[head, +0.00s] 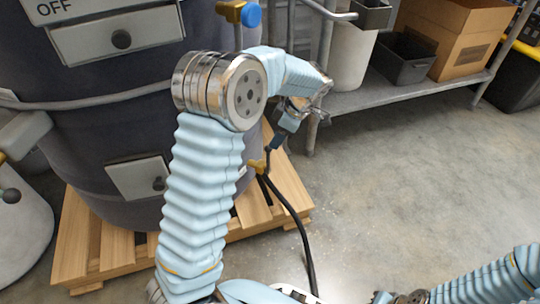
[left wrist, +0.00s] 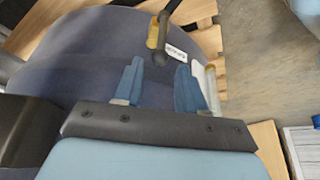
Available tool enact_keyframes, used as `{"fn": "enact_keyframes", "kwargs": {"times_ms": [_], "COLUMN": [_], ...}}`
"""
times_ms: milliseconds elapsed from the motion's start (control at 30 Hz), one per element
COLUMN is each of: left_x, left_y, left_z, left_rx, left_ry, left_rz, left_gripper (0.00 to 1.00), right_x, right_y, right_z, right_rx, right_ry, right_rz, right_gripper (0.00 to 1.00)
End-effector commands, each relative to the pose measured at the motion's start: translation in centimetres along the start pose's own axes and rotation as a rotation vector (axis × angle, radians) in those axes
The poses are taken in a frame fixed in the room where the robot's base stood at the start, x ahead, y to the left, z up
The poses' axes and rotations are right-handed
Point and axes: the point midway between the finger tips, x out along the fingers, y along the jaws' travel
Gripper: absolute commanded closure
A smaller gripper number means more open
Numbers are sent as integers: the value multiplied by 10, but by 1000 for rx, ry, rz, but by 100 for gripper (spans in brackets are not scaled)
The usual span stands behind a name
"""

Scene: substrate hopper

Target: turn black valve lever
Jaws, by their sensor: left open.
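The brass valve (head: 257,165) is low on the side of the dark grey hopper (head: 90,160). In the left wrist view, a black lever (left wrist: 161,52) shows beside the yellow brass valve body (left wrist: 152,35), with a small white label (left wrist: 175,52) next to it. My left gripper (head: 279,139) is just above and to the right of the valve. In the left wrist view its two blue fingers (left wrist: 160,64) are apart, with nothing between them. The lever's end is just ahead of the fingertips, near the gap.
The hopper stands on a wooden pallet (head: 285,195). A black hose (head: 303,240) runs from the valve across the floor. A blue-handled valve (head: 250,15) is higher up. A metal shelf (head: 390,92) with bins and a cardboard box (head: 450,40) stands behind. The floor at right is clear.

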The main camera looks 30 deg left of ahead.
Motion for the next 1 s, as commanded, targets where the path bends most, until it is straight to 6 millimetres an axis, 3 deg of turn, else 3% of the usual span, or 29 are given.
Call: {"fn": "enact_keyframes", "kwargs": {"times_ms": [33, 200, 400, 600, 867, 1000], "left_x": [16, 56, 89, 102, 102, 102], "left_y": [-1, -1, 0, 0, 0, 0], "left_z": [1, 1, 1, 1, 1, 1], "left_rx": [1, 1, 2, 4, 4, 3], "left_ry": [2, 0, -1, -1, -1, -1], "left_rz": [-5, -4, -2, 0, 0, 0], "left_gripper": [60, 60, 60, 60, 60, 81], "right_x": [6, 14, 20, 22, 22, 22], "right_y": [2, 6, 8, 9, 8, 8], "right_z": [0, -1, -1, -1, -1, -1], "right_rx": [0, 1, 1, 2, 1, 1], "right_ry": [1, 4, 6, 7, 7, 7], "right_rz": [0, 0, 1, 1, 1, 1], "right_gripper": [100, 100, 100, 100, 100, 100]}}
